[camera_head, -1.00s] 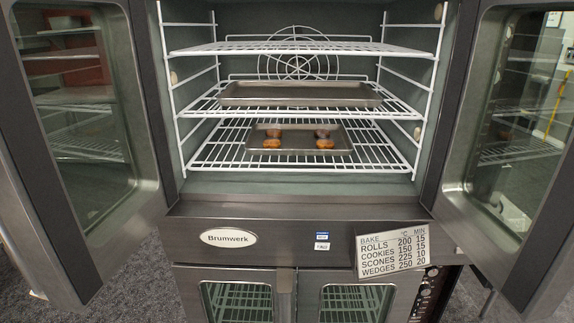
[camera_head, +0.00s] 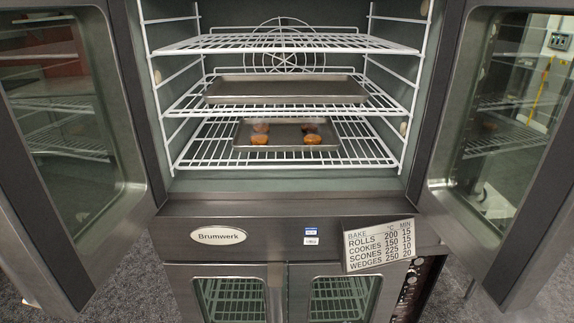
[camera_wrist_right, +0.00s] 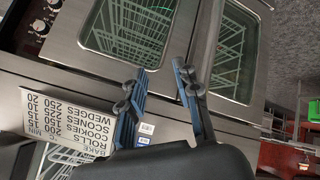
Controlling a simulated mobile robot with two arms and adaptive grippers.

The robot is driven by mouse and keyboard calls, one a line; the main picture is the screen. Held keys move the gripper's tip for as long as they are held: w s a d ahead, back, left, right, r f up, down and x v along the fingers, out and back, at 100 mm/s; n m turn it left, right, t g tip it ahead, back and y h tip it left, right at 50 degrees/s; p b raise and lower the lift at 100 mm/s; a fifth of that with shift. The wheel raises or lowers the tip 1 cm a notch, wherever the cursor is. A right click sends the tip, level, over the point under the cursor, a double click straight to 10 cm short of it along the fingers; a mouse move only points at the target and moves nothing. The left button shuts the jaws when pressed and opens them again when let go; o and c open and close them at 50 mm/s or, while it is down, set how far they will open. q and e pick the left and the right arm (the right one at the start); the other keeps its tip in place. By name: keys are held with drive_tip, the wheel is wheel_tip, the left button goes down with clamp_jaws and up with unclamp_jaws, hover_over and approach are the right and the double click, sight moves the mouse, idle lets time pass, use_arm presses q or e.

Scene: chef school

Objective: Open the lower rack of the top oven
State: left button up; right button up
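The top oven stands open, its two glass doors (camera_head: 75,150) and (camera_head: 500,140) swung out to either side. Its lower rack (camera_head: 205,157) is a white wire shelf inside the cavity. A metal tray (camera_head: 285,148) with several brown rolls sits on that rack. My right gripper (camera_wrist_right: 160,80) shows in the right wrist view with its two fingers spread apart and nothing between them. It is in front of the oven's lower panel. Neither gripper shows in the head view.
A middle rack (camera_head: 180,106) holds a larger empty-looking tray (camera_head: 285,90). The top rack (camera_head: 290,42) is bare. A bake-time sign (camera_head: 380,243) hangs on the front panel, above the closed lower oven doors (camera_head: 232,298).

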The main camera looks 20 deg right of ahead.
drive_tip(key=w+d+r+n+t, duration=0.2)
drive_tip(key=w+r+n+t, duration=0.45)
drive_tip(key=w+r, duration=0.8)
drive_tip(key=n+t+y, duration=0.5)
drive_tip(key=n, duration=0.4)
approach(287, 167)
drive_tip(key=shift+g, duration=0.25)
drive_tip(key=x, duration=1)
drive_tip(key=shift+w+p, duration=0.15)
drive_tip(key=shift+p, duration=0.25)
clamp_jaws()
